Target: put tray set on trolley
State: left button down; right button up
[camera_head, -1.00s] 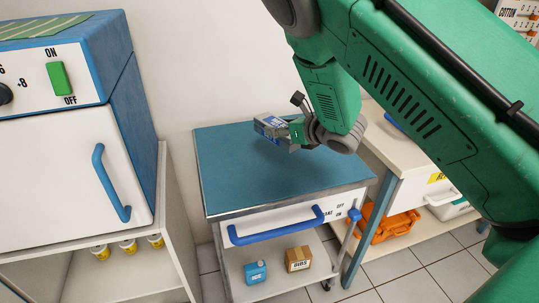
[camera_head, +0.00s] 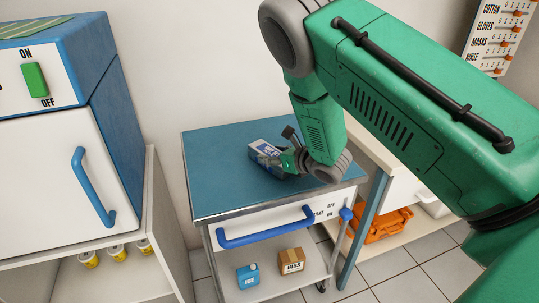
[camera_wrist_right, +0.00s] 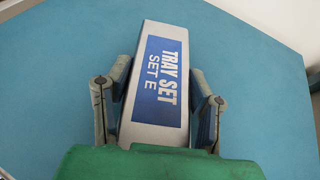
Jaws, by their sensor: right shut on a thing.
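The tray set, a grey box with a blue label reading "TRAY SET SET E" (camera_wrist_right: 158,80), is between the fingers of my right gripper (camera_wrist_right: 158,100). In the head view the tray set (camera_head: 262,150) is at or just above the blue top of the trolley (camera_head: 215,175); whether it touches cannot be told. My right gripper (camera_head: 284,158) is shut on the tray set, and the green arm reaches in from the right. My left gripper is not in view.
The trolley has a blue drawer handle (camera_head: 266,228). A white and blue cabinet (camera_head: 60,150) stands left. An orange case (camera_head: 385,223) is at right. The trolley top around the gripper is clear.

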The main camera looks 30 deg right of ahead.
jog(key=o, duration=1.4)
jog(key=shift+d+f, duration=0.2)
jog(key=shift+d, duration=0.25)
jog(key=shift+s+d+f, duration=0.1)
jog(key=shift+d+f, duration=0.05)
jog(key=shift+d, duration=0.2)
jog(key=shift+a+r, duration=0.3)
jog(key=shift+a, duration=0.6)
jog(key=shift+r, duration=0.15)
jog(key=v, duration=0.3)
jog(key=d+p+v, duration=0.1)
jog(key=v, duration=0.1)
jog(key=shift+s+d, duration=0.2)
jog(key=shift+s, duration=0.1)
jog(key=v, duration=0.3)
jog(key=a+v, duration=0.1)
jog(key=v, duration=0.1)
jog(key=shift+s+r, duration=0.15)
jog(key=shift+s, duration=0.05)
jog(key=shift+s+r, duration=0.2)
jog(key=shift+s, duration=0.15)
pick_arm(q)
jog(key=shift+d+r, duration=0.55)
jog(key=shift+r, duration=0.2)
pick_arm(e)
jog(key=shift+d+f, duration=0.15)
jog(key=shift+d, duration=0.35)
